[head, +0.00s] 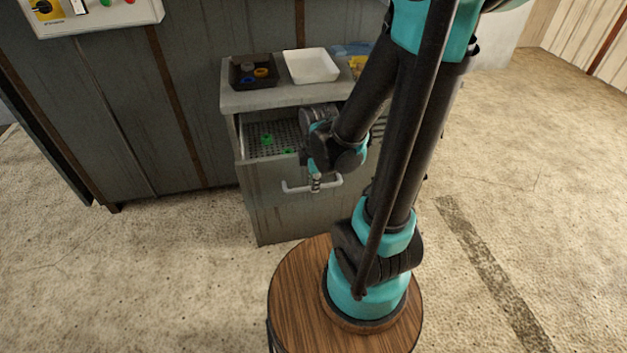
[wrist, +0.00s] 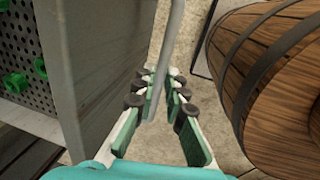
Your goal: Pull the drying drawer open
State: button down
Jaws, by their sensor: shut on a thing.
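The drying drawer (head: 270,185) is in the grey cabinet in the head view and stands partly open. Its perforated floor (head: 258,149) holds a few small green parts (head: 266,139); they also show at the left of the wrist view (wrist: 17,82). A pale bar handle (head: 331,184) crosses the drawer front, and in the wrist view the handle (wrist: 168,60) runs between the fingers. My gripper (head: 316,182) is at the middle of the handle, shut on it. In the wrist view my gripper (wrist: 160,95) has a finger on each side of the bar.
On the cabinet top (head: 265,99) stand a dark tray (head: 240,81) with small coloured parts and a white tray (head: 311,66). A grey panelled wall (head: 110,110) is on the left. A control box (head: 95,14) hangs there. Open floor lies on both sides.

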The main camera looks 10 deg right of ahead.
jog(key=c, duration=1.6)
grip_release()
jog(key=shift+s+r, duration=0.35)
jog(key=shift+r, duration=1.6)
jog(key=shift+s+r, duration=0.4)
jog(key=shift+r, duration=1.6)
jog(key=shift+s+r, duration=0.35)
jog(key=shift+r, duration=1.6)
jog(key=d+f+m, duration=0.1)
jog(key=f+m, duration=0.2)
jog(key=m, duration=0.3)
jog(key=s+d+f+m+t, duration=0.1)
jog(key=d+f+m, duration=0.1)
jog(key=m, duration=0.4)
jog(key=d+f+m+t, duration=0.1)
jog(key=f+m, duration=0.2)
jog(key=m, duration=0.3)
jog(key=shift+s+d+f, duration=0.2)
jog(key=shift+f, duration=0.1)
